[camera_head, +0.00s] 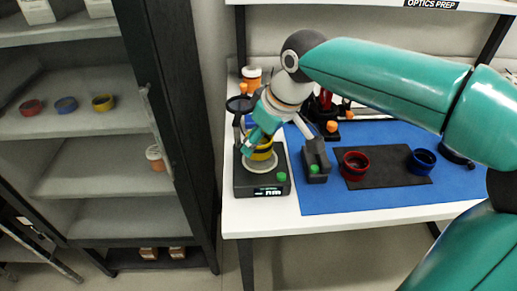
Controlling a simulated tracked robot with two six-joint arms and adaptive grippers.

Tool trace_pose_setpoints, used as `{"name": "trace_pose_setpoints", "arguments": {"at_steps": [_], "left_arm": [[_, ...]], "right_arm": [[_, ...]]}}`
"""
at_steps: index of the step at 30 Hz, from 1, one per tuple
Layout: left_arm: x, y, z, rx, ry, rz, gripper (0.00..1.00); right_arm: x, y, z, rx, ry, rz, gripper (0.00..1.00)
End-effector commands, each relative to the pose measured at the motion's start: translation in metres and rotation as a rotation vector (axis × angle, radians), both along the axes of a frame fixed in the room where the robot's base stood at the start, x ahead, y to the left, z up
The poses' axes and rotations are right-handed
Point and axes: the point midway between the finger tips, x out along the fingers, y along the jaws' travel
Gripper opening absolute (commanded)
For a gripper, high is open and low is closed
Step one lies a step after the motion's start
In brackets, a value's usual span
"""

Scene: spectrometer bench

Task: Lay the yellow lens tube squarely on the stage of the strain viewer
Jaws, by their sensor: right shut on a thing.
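The yellow lens tube (263,152), with dark bands, is held in my right gripper (257,143). The gripper comes down from above and is shut on the tube, hiding part of it. The strain viewer (243,184) is a dark instrument with a lit display and a green knob, standing at the left end of the white bench. Its pale round stage (262,168) is directly under the tube. The tube looks close to upright; I cannot tell whether it touches the stage. My left gripper is out of view.
A small dark device (316,167) with a green knob stands right of the viewer. A red ring (355,163) and a blue ring (422,160) sit on a black pad (385,180) over the blue mat (325,205). An open cabinet (95,125) stands at left.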

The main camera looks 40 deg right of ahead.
Motion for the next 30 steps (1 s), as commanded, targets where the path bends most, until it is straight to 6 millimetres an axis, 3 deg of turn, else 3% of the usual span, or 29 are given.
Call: {"name": "trace_pose_setpoints", "arguments": {"at_steps": [4, 16, 17, 21, 30], "left_arm": [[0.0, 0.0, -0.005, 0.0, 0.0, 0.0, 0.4], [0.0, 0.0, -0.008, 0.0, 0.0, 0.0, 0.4], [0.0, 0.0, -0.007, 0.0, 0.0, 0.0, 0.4], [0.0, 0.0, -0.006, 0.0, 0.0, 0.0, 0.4], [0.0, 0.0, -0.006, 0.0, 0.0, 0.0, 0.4]], "right_arm": [[0.0, 0.0, -0.02, 0.0, 0.002, -0.001, 0.17], [0.0, -0.001, -0.025, 0.0, -0.001, -0.002, 0.17], [0.0, -0.001, -0.025, 0.0, 0.0, -0.002, 0.59], [-0.001, -0.001, -0.024, 0.0, 0.0, -0.002, 0.8], [-0.001, -0.001, -0.024, 0.0, 0.0, -0.003, 0.8]]}}
